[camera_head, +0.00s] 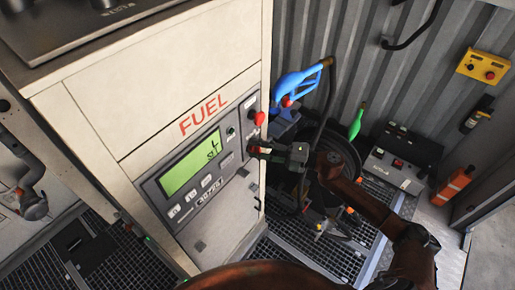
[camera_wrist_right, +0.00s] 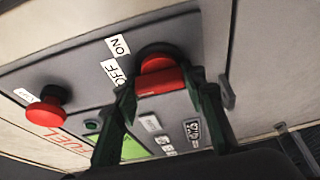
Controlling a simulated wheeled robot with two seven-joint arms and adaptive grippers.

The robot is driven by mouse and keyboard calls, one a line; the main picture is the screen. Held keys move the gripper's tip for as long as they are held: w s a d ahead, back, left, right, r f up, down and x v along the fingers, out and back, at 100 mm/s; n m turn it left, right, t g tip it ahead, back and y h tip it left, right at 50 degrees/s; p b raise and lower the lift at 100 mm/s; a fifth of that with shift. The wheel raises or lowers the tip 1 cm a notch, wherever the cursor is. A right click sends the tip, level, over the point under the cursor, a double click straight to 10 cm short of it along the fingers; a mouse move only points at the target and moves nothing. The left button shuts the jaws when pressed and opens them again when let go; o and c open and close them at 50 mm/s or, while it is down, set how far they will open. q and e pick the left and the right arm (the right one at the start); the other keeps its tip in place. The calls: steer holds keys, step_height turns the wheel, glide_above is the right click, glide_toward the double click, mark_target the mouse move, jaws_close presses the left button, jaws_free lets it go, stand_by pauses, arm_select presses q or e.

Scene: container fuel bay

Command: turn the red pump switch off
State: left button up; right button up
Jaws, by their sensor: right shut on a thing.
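The red pump switch (camera_wrist_right: 163,78) is on the grey panel of the fuel pump (camera_head: 236,70). Its red handle is between the two dark green fingers of my right gripper (camera_wrist_right: 165,90) in the wrist view. "ON" and "OFF" labels (camera_wrist_right: 117,58) sit beside it; I cannot tell which one the handle points to. In the head view my right gripper (camera_head: 272,151) reaches the panel's right edge from the right and is shut on the switch, mostly hiding it. My left gripper is not in view.
A red mushroom button (camera_head: 257,117) sticks out just above the switch; it also shows in the wrist view (camera_wrist_right: 40,108). A green display (camera_head: 190,165) is to the left. A blue fuel nozzle (camera_head: 298,82) and dark hose hang close behind my right gripper.

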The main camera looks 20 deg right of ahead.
steer(key=shift+w+d+r, duration=0.1)
steer(key=shift+r, duration=0.15)
steer(key=o, duration=1.2)
steer(key=shift+f, duration=0.15)
steer(key=shift+s+d, duration=0.2)
steer(key=v, duration=1.1)
steer(key=shift+s+d, duration=0.15)
steer(key=shift+d, duration=0.05)
